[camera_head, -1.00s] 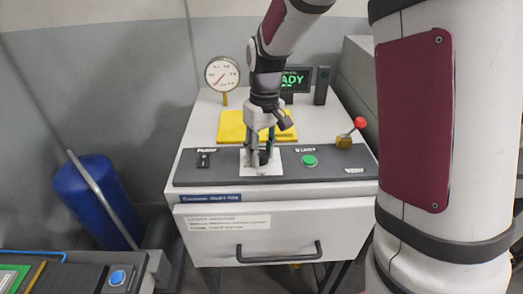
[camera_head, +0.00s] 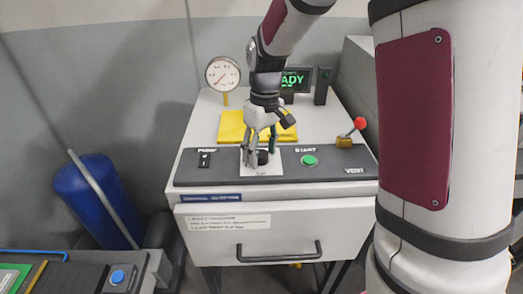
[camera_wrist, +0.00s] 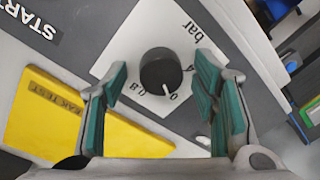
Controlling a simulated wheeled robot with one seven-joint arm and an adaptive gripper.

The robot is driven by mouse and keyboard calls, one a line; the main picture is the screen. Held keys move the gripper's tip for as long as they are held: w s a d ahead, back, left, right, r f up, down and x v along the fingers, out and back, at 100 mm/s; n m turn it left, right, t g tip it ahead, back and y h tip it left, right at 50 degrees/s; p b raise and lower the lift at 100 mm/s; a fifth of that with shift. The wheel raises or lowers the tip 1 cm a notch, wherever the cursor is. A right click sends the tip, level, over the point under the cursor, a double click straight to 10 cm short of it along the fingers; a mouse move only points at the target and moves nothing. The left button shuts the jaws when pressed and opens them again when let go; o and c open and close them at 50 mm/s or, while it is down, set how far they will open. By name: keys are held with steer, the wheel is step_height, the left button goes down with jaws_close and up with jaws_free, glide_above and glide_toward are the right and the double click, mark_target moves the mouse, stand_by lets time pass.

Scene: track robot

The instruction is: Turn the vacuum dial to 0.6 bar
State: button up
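The vacuum dial is a round black knob (camera_wrist: 160,70) with a white pointer line, on a white scale plate (camera_wrist: 125,52) marked "bar". In the wrist view its pointer lies close to the "0" mark, with "0.8" to the left and "4" to the right. The knob also shows in the head view (camera_head: 262,158). My gripper (camera_wrist: 162,85) is open, with its teal finger pads on both sides of the knob and visible gaps. The round gauge (camera_head: 222,74) has a red needle pointing lower left; its reading is too small to tell.
A green button (camera_head: 309,160) and a red-knobbed lever (camera_head: 360,123) stand right of the dial. A small black switch (camera_head: 204,159) is to its left. A yellow block (camera_head: 231,126) lies behind, near a lit display (camera_head: 294,81). A drawer handle (camera_head: 279,252) is below.

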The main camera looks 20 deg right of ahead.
mark_target(264, 152)
step_height(264, 152, up, 12)
steer(key=shift+w+d, duration=0.15)
steer(key=shift+d, duration=0.15)
stand_by(0.4)
stand_by(0.4)
steer(key=s+r+m+t, duration=0.2)
steer(key=s+t, duration=0.1)
steer(key=s, duration=0.8)
steer(key=s+r+m+t, duration=0.2)
steer(key=s, duration=0.9)
steer(key=shift+s+a+m+t+h, duration=0.3)
steer(key=shift+s+a+t, duration=0.1)
steer(key=shift+a, duration=0.05)
